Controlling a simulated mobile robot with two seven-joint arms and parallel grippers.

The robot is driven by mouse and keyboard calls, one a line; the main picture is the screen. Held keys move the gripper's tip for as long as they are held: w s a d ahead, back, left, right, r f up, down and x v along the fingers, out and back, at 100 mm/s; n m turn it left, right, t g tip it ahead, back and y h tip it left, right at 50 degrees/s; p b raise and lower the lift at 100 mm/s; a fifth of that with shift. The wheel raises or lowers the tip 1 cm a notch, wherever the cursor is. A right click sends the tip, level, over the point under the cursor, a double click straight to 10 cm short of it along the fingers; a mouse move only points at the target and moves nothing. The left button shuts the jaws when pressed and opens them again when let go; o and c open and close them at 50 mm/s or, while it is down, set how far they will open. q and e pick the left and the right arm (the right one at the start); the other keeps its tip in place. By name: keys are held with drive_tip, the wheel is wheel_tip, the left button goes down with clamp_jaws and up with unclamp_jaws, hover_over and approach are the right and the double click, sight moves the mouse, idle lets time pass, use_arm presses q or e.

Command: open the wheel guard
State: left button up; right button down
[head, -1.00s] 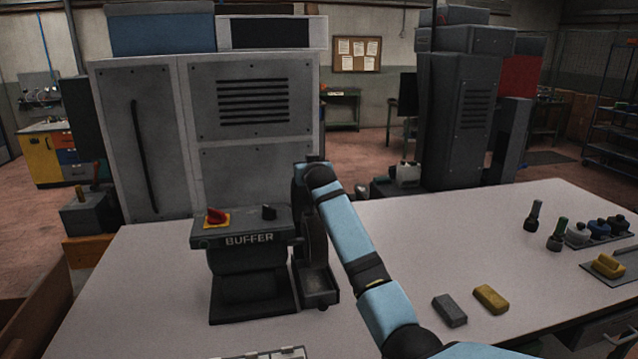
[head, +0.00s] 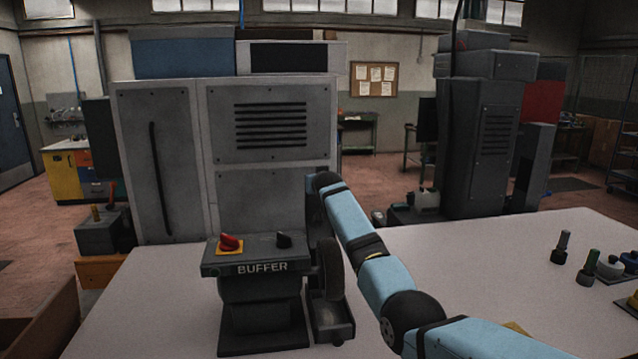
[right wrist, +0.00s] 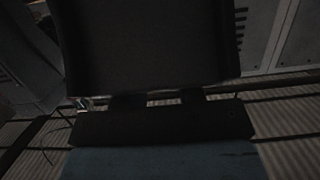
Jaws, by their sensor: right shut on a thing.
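The buffer (head: 262,290) is a dark machine with a red knob on a yellow plate, standing on the pale bench. Its dark grinding wheel (head: 329,270) shows upright on its right side, above a small dark tray. The wheel guard appears as a dark upright piece (head: 312,208) above the wheel, partly behind my right arm. In the right wrist view a broad dark panel, apparently the guard (right wrist: 150,45), fills the upper middle. My right gripper (right wrist: 157,101) is shut on its edge; the exact contact is too dark to see. My left gripper is not in view.
A large grey cabinet (head: 270,130) stands behind the buffer. My right arm crosses the bench (head: 460,270) from the lower right. Dark-handled tools (head: 562,248) stand at the far right. The bench left of the buffer is clear.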

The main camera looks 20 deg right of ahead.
drive_tip(key=shift+r, duration=0.1)
drive_tip(key=c, duration=1.1)
unclamp_jaws()
drive_tip(key=o, duration=0.3)
drive_tip(key=shift+s+r, duration=0.1)
drive_tip(key=shift+s, duration=0.05)
drive_tip(key=shift+o, duration=0.2)
drive_tip(key=b+v, duration=0.2)
drive_tip(key=v, duration=1.2)
